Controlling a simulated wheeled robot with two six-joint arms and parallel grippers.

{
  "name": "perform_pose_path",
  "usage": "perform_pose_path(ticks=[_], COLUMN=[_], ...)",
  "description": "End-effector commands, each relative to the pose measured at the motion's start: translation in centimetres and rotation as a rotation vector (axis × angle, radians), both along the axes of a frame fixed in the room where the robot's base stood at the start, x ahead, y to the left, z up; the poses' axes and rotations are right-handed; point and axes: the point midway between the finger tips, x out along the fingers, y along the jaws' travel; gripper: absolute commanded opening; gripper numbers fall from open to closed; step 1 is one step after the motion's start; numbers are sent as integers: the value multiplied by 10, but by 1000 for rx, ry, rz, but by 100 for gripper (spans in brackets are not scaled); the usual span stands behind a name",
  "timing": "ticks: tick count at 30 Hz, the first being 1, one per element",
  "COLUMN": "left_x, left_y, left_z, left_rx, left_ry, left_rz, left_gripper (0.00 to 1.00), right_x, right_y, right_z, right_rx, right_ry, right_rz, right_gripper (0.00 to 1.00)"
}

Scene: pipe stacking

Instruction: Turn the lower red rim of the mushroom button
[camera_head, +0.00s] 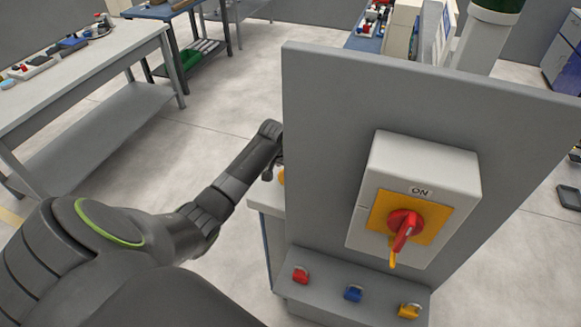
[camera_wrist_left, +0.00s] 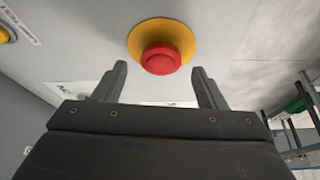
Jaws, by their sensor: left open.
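The red mushroom button (camera_wrist_left: 161,59) stands out from a round yellow base (camera_wrist_left: 184,33) on a light surface in the left wrist view. Its lower red rim (camera_wrist_left: 160,68) faces my gripper. My left gripper (camera_wrist_left: 160,84) is open, with one finger on each side below the button. The fingers appear apart from the button, and nothing is between them. In the head view my left arm (camera_head: 232,180) reaches to the left edge of the grey panel; the fingertips and red button are hidden there. My right gripper is not in view.
A grey upright panel (camera_head: 330,150) carries a white switch box (camera_head: 425,165) with a red rotary handle (camera_head: 404,228). Red (camera_head: 301,275), blue (camera_head: 353,293) and yellow (camera_head: 409,311) padlock-like items sit below it. A workbench (camera_head: 100,55) stands at left. Open floor lies between.

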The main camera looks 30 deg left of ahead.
Motion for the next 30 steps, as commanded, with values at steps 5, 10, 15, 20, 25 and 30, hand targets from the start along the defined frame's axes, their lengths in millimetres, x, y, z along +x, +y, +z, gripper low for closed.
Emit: perform_pose_path(ticks=[5, 10, 15, 20, 25, 30], left_x=[5, 6, 6, 6, 6, 6], left_y=[0, 0, 0, 0, 0, 0], left_z=[-12, -16, -16, -16, -16, -16], left_rx=[-1, 0, 0, 0, 0, 0], left_ry=[0, 0, 0, 0, 0, 0], left_rz=[1, 0, 0, 0, 0, -2], left_gripper=[65, 65, 65, 50, 28, 20], right_x=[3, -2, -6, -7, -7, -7], right_y=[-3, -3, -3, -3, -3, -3], right_z=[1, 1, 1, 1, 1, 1], right_rx=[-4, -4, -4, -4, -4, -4], right_ry=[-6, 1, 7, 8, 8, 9], right_rz=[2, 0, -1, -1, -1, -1], right_gripper=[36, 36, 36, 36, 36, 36])
